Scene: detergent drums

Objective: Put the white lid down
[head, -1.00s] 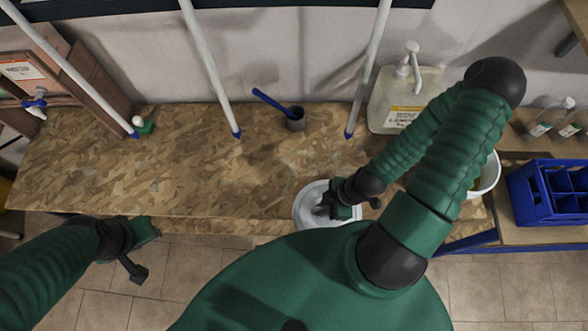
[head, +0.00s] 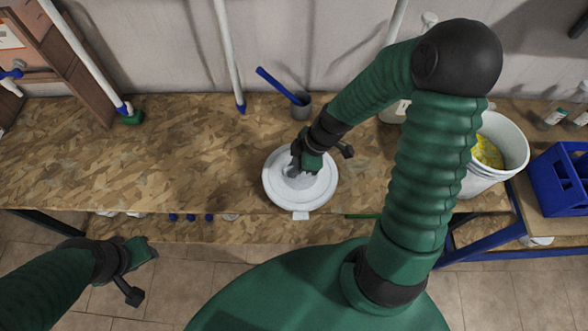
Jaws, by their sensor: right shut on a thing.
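The white lid (head: 284,192) is round, with a small tab at its front edge, and lies about level over the front part of the wooden worktop (head: 150,165). My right gripper (head: 297,172) is over the lid's middle and shut on it. I cannot tell whether the lid touches the worktop. A white drum (head: 509,160) stands open at the right with yellow stuff inside, partly behind my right arm. My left gripper (head: 143,262) hangs in front of the bench at the lower left, away from the lid; its fingers are too small to judge.
A grey cup (head: 301,107) with a blue-handled tool stands behind the lid. A pump canister (head: 392,113) is mostly hidden by my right arm. A blue crate (head: 562,180) is at the far right. The worktop left of the lid is clear.

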